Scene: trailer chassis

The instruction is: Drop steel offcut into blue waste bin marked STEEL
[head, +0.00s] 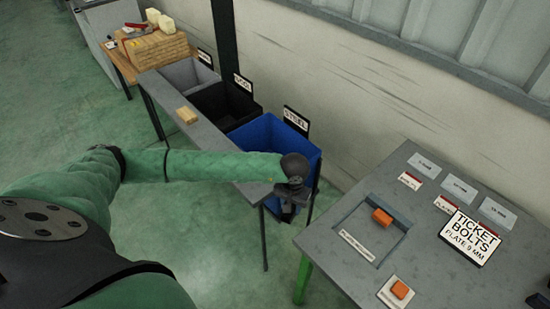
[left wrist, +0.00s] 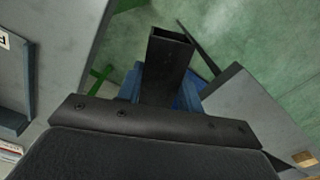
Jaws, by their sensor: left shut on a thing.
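The blue waste bin (head: 262,131) stands behind the right end of a narrow bench, with a STEEL sign (head: 296,119) at its back. My left gripper (head: 290,205) is at the bin's front right corner, by the bench end. In the left wrist view my left gripper (left wrist: 166,98) is shut on the steel offcut (left wrist: 170,50), a dark, hollow rectangular piece that points away from the camera. A little of the blue bin (left wrist: 188,97) shows behind it. In the head view the offcut is hard to tell from the dark gripper. My right gripper is not in view.
A black bin (head: 222,103) and a grey bin (head: 188,76) stand left of the blue one. A wooden block (head: 187,115) lies on the narrow bench (head: 208,138). A grey table (head: 340,275) with orange blocks and a ticket (head: 470,238) stands at right, across a gap.

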